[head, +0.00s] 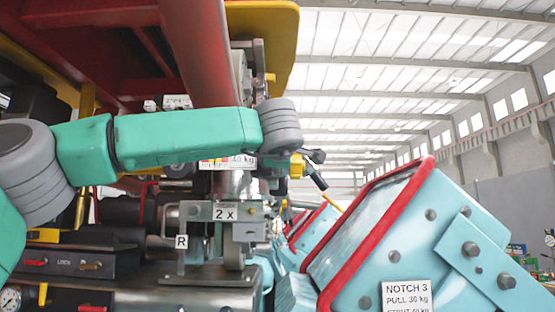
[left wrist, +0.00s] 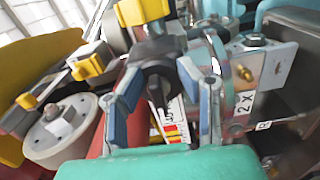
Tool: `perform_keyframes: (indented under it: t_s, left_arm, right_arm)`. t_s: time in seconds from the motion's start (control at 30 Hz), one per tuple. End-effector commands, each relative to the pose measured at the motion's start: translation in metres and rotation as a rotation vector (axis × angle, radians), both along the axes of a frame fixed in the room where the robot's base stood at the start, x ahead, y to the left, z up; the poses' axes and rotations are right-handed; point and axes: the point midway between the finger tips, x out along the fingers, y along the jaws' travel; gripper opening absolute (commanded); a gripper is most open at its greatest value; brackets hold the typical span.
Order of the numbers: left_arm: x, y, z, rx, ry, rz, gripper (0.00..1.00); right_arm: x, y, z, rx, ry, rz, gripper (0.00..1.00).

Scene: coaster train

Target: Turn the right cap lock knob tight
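A dark knob (left wrist: 160,78) sits between the two blue-padded fingers of my left gripper (left wrist: 158,92) in the left wrist view. The fingers are spread apart on either side of it, and I cannot tell whether they touch it. No label on this knob is legible. In the head view my teal left arm reaches across from the left, and my left gripper (head: 313,168) is partly hidden beyond its grey wrist, beside a yellow part (head: 297,165). My right gripper is not in view.
A bracket marked 2 X (head: 226,211) stands below my left arm, beside an R tag (head: 181,241). A red column (head: 200,50) rises behind the arm. Large light-blue, red-edged panels (head: 410,235) fill the right side. Several yellow parts (left wrist: 90,65) crowd the wrist view.

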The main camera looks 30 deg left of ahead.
Motion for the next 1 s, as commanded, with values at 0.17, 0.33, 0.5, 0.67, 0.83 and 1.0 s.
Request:
perform_keyframes:
  t_s: [0.17,0.33,0.5,0.67,0.83,1.0]
  left_arm:
    - [-0.002,0.000,0.003,0.000,-0.005,0.000,0.31]
    - [-0.012,-0.006,0.005,0.002,-0.008,-0.001,0.31]
    - [-0.040,-0.023,0.005,0.003,-0.009,-0.003,0.31]
    - [-0.068,-0.041,0.003,0.002,-0.006,-0.002,0.31]
    - [-0.090,-0.055,0.002,0.000,-0.004,-0.001,0.31]
    - [-0.099,-0.061,0.000,0.000,-0.001,0.000,0.31]
  right_arm:
    - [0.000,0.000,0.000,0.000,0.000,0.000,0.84]
    - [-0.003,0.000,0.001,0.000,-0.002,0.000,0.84]
    - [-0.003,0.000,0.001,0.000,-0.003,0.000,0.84]
    - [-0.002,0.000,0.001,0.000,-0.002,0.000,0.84]
    - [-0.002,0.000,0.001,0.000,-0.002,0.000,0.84]
    - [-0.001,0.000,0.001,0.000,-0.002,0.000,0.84]
